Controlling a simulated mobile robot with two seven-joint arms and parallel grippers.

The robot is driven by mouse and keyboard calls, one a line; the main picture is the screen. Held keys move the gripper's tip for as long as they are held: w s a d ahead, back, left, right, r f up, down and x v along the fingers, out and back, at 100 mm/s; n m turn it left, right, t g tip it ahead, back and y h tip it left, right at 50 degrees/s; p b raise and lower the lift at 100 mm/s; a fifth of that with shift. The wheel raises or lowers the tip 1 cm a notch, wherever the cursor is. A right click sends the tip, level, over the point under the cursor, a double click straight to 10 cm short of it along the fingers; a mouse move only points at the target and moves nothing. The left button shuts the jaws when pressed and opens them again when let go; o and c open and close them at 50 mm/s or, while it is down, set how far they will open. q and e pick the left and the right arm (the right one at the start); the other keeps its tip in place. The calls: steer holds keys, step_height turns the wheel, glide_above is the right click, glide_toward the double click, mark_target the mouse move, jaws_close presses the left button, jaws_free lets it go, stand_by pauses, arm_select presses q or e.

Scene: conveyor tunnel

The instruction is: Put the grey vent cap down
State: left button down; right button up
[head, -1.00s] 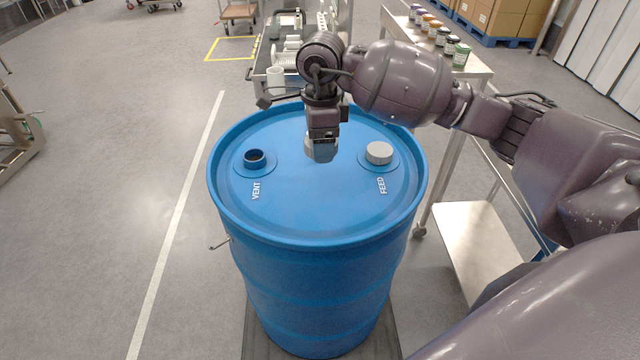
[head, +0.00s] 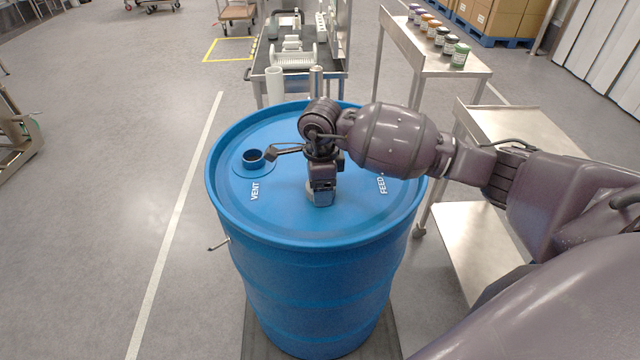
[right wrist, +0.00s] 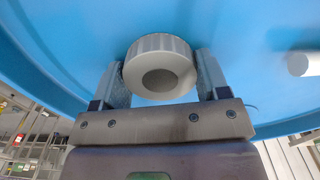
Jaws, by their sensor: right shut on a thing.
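The grey vent cap (right wrist: 160,44) sits between the two fingers of my right gripper (right wrist: 162,77) in the right wrist view, ribbed side wall up and a round hollow facing the camera. In the head view my right gripper (head: 320,198) is shut on it, low over the middle of the blue drum's lid (head: 280,215); the cap is mostly hidden there. I cannot tell whether it touches the lid. The open vent neck (head: 254,157) is left of the gripper. The white feed cap (right wrist: 299,64) shows at the right wrist view's edge; my arm hides it in the head view. My left gripper is not in view.
The lid has a raised rim (head: 216,190). A steel side table (head: 510,135) stands right of the drum, with a shelf of several jars (head: 440,40) behind. A cart (head: 290,72) with white parts stands behind the drum.

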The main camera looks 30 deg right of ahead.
steer(key=shift+r, duration=0.1)
steer(key=o, duration=1.1)
steer(key=shift+r, duration=0.2)
step_height(320, 180, up, 12)
steer(key=shift+f, duration=0.15)
